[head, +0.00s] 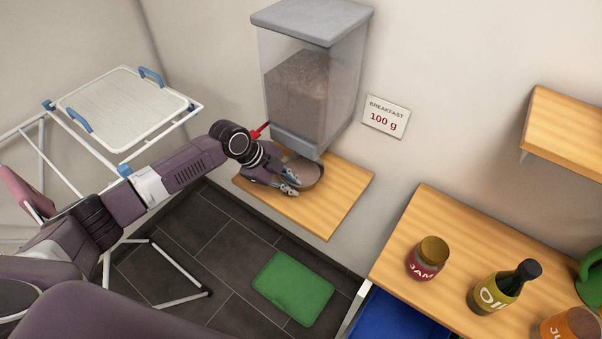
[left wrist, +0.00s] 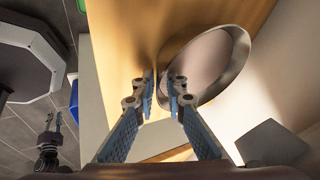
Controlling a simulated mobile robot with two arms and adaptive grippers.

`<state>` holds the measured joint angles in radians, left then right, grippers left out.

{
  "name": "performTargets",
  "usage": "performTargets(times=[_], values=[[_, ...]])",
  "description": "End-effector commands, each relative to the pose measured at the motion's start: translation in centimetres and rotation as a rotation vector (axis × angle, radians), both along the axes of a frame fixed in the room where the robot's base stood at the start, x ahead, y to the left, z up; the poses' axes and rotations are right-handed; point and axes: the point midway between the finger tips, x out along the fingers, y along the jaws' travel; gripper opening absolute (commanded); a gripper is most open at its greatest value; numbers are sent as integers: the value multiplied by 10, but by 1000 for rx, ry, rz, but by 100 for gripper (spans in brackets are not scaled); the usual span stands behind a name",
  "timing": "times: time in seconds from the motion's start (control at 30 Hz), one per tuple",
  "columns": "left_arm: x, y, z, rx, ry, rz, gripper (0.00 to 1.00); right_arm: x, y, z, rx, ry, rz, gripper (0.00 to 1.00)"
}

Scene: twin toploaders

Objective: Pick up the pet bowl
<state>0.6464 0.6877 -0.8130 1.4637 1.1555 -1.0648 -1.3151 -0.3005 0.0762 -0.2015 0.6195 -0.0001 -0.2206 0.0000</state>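The pet bowl (head: 312,173) is a round grey-brown bowl on a wooden shelf (head: 318,215), under the spout of the food dispenser (head: 298,90). In the left wrist view the bowl (left wrist: 208,62) shows a shiny metal rim and a brownish inside. My left gripper (head: 291,181) is at the bowl's near-left side. In the left wrist view its fingertips (left wrist: 161,90) are close together at the bowl's rim, one on either side; whether they press on it I cannot tell. My right gripper (left wrist: 52,125) shows small at the left wrist view's lower left, its fingers unclear.
The dispenser hangs close above the bowl, with a red lever (head: 260,131) beside my left wrist. A counter (head: 440,215) with jars stands right; a folding rack (head: 125,105) stands left. A green mat (head: 293,287) lies on the floor.

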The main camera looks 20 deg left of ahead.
Motion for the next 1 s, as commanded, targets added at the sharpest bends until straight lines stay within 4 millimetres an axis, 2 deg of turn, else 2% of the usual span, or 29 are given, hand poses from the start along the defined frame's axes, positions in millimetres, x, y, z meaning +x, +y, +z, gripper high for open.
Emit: performTargets(times=[0.2,0.3,0.33,0.77,1.0], values=[[0,0,-1,0,0,0,12,0,-2,0,-3,-1,0,22],[0,0,-1,0,0,0,1,0,-3,0,-4,-1,0,22],[0,0,-1,0,0,0,0,0,-4,0,-4,-1,0,22],[1,0,0,0,-2,0,0,0,-5,0,-6,-1,-1,22],[-2,1,5,0,-5,-1,0,1,-5,-8,-6,-1,-2,22]])
